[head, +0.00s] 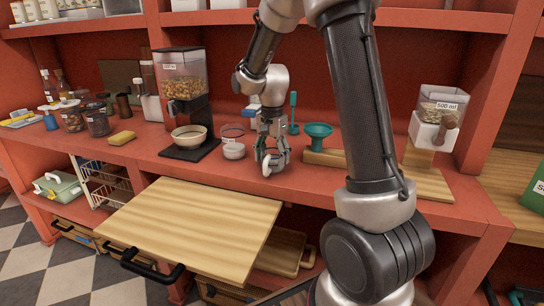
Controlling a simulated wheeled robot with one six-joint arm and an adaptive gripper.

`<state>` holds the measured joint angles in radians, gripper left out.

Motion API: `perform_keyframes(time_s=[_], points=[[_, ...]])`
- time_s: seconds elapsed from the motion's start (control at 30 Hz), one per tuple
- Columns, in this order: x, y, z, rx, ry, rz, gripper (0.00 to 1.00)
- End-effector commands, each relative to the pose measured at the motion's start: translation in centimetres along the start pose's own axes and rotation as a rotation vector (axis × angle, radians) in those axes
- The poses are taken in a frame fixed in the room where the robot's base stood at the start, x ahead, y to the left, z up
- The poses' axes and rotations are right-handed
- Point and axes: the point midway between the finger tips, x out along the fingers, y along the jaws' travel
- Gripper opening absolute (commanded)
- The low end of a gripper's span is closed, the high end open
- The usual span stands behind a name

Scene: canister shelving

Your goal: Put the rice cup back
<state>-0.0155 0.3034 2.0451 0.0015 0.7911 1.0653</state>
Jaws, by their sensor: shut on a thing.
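My gripper (270,160) is low over the red counter, fingers pointing down. It is shut on a small pale thing (267,166), mostly hidden between the fingers; I cannot tell for sure that this is the rice cup. I cannot tell whether the two touch.
A grain dispenser (183,82) with a cream bowl (189,138) stands left. A pulled-out wooden board (190,225) juts out in front.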

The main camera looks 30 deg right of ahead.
Motion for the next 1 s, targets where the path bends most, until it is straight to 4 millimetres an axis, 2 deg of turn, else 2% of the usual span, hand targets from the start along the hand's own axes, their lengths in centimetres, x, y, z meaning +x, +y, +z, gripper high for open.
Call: perform_keyframes(time_s=[0.03,0.13,0.17,0.57,0.67,1.0], points=[[0.1,0.0,0.0,0.000,0.000,0.001,0.68],[0.1,0.0,0.0,0.000,0.000,0.000,0.86],[0.1,0.0,0.0,0.000,0.000,0.000,0.88],[-0.4,0.0,0.0,0.000,0.000,-0.001,0.88],[-1.7,0.0,0.0,0.000,0.001,-0.002,0.88],[-9.2,-0.1,0.0,0.000,0.001,-0.002,0.88]])
